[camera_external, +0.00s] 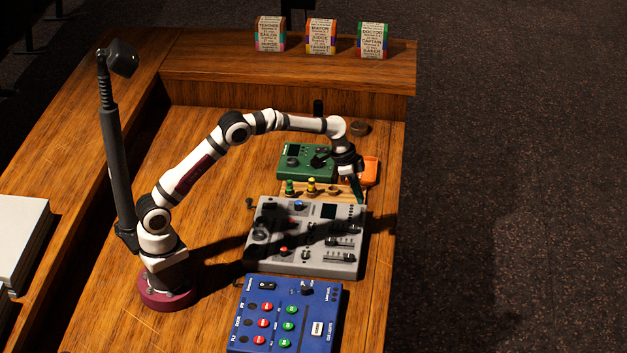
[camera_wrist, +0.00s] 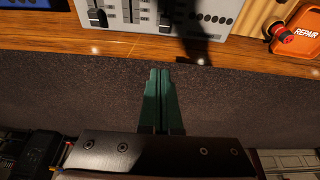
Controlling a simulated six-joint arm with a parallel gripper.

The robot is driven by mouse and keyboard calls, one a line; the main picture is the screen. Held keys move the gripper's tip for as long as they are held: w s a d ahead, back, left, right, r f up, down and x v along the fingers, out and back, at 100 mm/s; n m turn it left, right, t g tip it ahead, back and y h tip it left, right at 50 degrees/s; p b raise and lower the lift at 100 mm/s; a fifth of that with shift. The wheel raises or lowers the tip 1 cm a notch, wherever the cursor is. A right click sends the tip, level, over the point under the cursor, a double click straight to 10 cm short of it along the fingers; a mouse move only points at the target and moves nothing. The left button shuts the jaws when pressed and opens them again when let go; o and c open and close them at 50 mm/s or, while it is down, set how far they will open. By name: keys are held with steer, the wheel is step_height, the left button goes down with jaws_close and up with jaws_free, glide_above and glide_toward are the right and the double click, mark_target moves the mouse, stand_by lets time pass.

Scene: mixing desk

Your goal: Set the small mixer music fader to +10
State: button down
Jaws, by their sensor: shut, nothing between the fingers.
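The grey mixer (camera_external: 300,266) lies on the desk in the external view, with knobs and slider faders on its top. Part of it shows at the top of the wrist view (camera_wrist: 228,26), with dark fader caps, one at the left (camera_wrist: 97,17) and one near the middle (camera_wrist: 165,20). The labels are too small to read, so I cannot tell which is the music fader or its setting. My gripper (camera_external: 359,196) is above the right far side of the mixer. In the wrist view its green fingers (camera_wrist: 160,72) are together and empty, apart from the faders.
A blue button panel (camera_external: 285,315) lies in front of the mixer. Behind it are a green box (camera_external: 292,162), an orange item (camera_external: 371,168) marked REPAIR in the wrist view, and small pegs. Several cards stand on the back ledge. The desk edge is close on the right.

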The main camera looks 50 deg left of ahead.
steer(key=shift+w+d+f, duration=0.55)
steer(key=shift+w+f, duration=0.05)
steer(key=shift+f, duration=0.05)
glide_toward(360, 233)
steer(key=w+d+f, duration=0.4)
steer(key=f, duration=0.1)
steer(key=shift+w+d, duration=0.4)
steer(key=shift+s+a+f, duration=0.15)
steer(key=shift+s+a, duration=0.3)
steer(key=shift+a, duration=0.05)
steer(key=shift+s+a+f, duration=0.15)
steer(key=shift+s+a, duration=0.7)
